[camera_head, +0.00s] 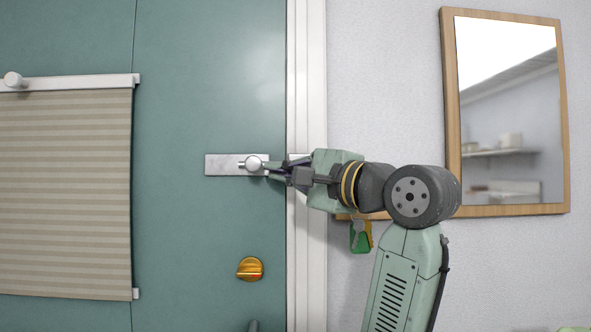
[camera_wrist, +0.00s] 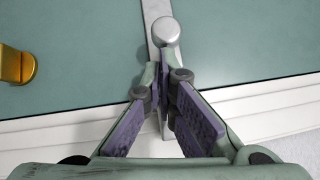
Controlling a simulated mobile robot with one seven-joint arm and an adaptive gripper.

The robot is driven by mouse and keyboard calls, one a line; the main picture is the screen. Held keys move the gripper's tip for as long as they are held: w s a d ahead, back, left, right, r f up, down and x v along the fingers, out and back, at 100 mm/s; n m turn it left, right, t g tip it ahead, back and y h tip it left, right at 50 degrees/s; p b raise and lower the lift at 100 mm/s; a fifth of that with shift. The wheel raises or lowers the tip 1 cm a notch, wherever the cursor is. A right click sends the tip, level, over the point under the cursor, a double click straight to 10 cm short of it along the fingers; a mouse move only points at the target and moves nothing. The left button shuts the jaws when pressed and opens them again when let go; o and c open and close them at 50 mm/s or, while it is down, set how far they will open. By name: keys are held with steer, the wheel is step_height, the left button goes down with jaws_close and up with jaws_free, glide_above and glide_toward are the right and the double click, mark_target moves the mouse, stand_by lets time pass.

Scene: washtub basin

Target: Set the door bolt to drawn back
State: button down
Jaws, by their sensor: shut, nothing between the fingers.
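The door bolt is a silver plate (camera_head: 222,164) on the teal door (camera_head: 200,80), with a round silver knob (camera_head: 252,163). The knob also shows in the wrist view (camera_wrist: 167,31), at the top centre, just beyond my fingertips. My gripper (camera_head: 270,167) reaches in from the right and is shut with nothing between its fingers (camera_wrist: 162,72). Its tips are beside the knob, at its right side; I cannot tell whether they touch it. The fingers hide the right part of the bolt, and a little of it shows near the white door frame (camera_head: 307,60).
A brass turn knob (camera_head: 250,268) sits below the bolt, and also shows in the wrist view (camera_wrist: 14,66). A striped blind (camera_head: 65,190) hangs at left. A wood-framed mirror (camera_head: 506,110) is on the wall at right. A green and yellow item (camera_head: 360,238) hangs below my wrist.

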mark_target(255, 172)
steer(key=a, duration=0.4)
steer(key=shift+a+b, duration=0.3)
steer(key=shift+b, duration=0.05)
steer(key=shift+d, duration=0.1)
